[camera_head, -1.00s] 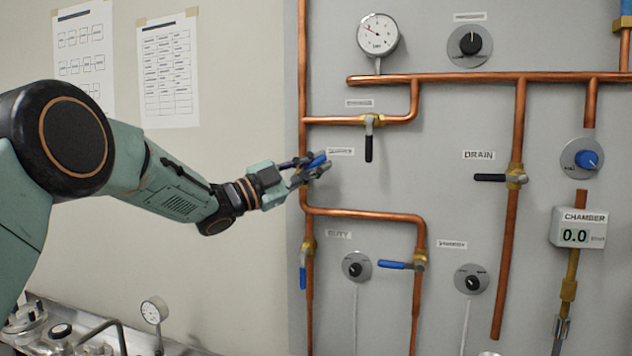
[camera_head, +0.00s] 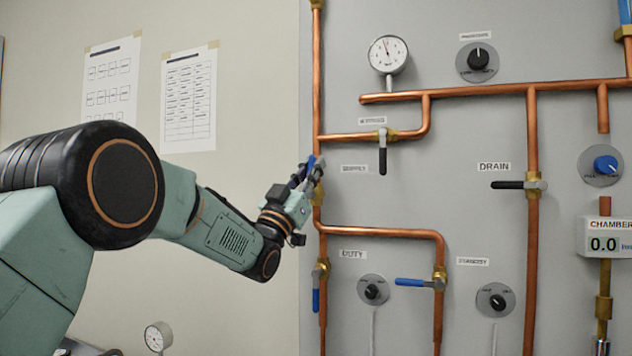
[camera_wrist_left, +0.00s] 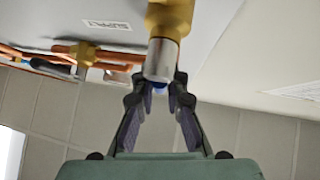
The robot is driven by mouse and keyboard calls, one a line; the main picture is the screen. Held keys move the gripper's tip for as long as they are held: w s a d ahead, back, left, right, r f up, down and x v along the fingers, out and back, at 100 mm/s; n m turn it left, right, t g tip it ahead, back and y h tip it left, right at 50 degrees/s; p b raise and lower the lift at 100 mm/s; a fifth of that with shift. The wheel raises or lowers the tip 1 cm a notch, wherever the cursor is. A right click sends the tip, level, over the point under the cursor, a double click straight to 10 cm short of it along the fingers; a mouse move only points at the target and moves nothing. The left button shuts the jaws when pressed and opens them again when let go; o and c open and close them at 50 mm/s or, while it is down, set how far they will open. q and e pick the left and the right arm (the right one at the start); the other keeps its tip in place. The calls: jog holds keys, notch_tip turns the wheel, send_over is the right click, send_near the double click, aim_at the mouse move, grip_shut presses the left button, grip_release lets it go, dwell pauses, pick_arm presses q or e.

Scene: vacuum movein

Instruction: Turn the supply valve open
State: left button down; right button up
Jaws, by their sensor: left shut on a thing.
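The supply valve is on the left vertical copper pipe, beside the SUPPLY label (camera_head: 354,168). Its blue lever (camera_head: 311,162) shows between the fingers of my left gripper (camera_head: 309,172) and looks turned upward, roughly along the pipe. My left gripper is shut on this lever. In the left wrist view, the fingers (camera_wrist_left: 158,92) close around a bit of blue just below the valve's silver stem and brass body (camera_wrist_left: 168,22). Most of the lever is hidden by the fingers. My right gripper is not in view.
A black-handled valve (camera_head: 383,160) and a round gauge (camera_head: 388,55) are right of the supply valve. The DRAIN valve (camera_head: 508,185) is further right. Blue-handled valves (camera_head: 316,300) (camera_head: 410,282) are below. The wall left of the panel holds two paper sheets (camera_head: 188,100).

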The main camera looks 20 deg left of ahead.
pick_arm(q)
jog(key=shift+a+r+n+t+y, duration=0.15)
jog(key=shift+n+t+y, duration=0.1)
jog(key=shift+n+y, duration=0.3)
jog(key=shift+a+r+n+t+y, duration=0.1)
jog(key=shift+n+t+y, duration=0.15)
jog(key=shift+n+y, duration=0.3)
jog(key=shift+s+a+r+n+b, duration=0.1)
jog(key=shift+n+b, duration=0.2)
jog(key=c, duration=1.3)
grip_release()
jog(key=shift+c, duration=0.2)
jog(key=shift+f, duration=0.2)
jog(key=shift+f, duration=0.1)
jog(key=shift+s+f, duration=0.15)
jog(key=shift+f, duration=0.1)
jog(key=v, duration=1.1)
jog(key=shift+s, duration=0.2)
